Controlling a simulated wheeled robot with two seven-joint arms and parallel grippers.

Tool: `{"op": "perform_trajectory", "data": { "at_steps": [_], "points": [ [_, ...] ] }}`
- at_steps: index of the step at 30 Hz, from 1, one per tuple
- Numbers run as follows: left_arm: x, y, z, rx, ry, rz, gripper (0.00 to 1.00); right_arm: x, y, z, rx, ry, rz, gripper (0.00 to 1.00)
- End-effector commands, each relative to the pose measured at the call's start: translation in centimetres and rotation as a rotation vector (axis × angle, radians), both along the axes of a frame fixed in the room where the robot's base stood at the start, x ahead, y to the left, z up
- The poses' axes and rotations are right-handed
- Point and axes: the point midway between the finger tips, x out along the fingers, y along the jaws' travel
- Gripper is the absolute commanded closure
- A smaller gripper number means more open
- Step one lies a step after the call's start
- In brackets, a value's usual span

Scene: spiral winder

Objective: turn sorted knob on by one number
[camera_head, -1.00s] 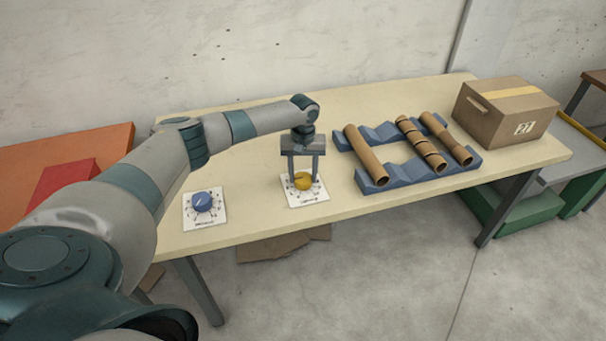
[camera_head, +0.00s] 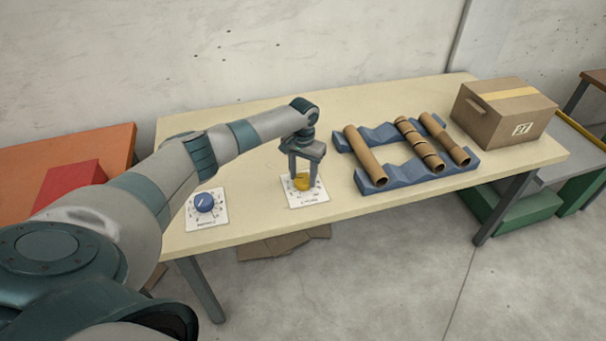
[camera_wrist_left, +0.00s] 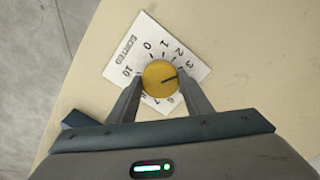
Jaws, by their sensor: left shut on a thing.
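The yellow knob (camera_head: 302,182) sits on a white dial plate (camera_head: 312,197) near the table's front edge. In the left wrist view the knob (camera_wrist_left: 158,77) has a dark pointer line, and its plate (camera_wrist_left: 146,31) reads SORTED. The line points right and slightly up, near the 3 or just past it; the finger hides the numbers there. My left gripper (camera_head: 302,184) comes down from above and is shut on the knob, one finger on each side. It also shows in the left wrist view (camera_wrist_left: 159,82). My right gripper is out of view.
A blue knob (camera_head: 204,202) on a similar plate stands to the left. Blue cradles (camera_head: 400,179) with cardboard tubes (camera_head: 364,155) lie to the right. A cardboard box (camera_head: 503,108) stands at the far right. The table (camera_head: 250,180) is clear between the plates.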

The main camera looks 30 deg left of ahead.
Motion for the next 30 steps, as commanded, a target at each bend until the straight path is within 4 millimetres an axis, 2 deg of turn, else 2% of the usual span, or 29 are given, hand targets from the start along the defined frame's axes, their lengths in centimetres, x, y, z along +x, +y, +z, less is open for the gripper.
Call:
{"op": "perform_trajectory", "data": {
  "at_steps": [14, 15, 16, 30],
  "points": [
    [0.11, 0.05, 0.13, -0.001, -0.003, -0.023, 0.77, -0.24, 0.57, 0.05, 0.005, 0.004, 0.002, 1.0],
    [0.1, 0.06, 0.13, -0.001, -0.003, -0.023, 0.45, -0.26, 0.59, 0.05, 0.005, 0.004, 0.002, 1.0],
    [0.11, 0.05, 0.13, -0.001, -0.003, -0.023, 0.38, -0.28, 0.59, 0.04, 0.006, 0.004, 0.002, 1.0],
    [0.06, 0.05, 0.5, 0.0, -0.001, -0.023, 0.36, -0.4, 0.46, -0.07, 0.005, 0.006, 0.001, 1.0]
  ]
}}
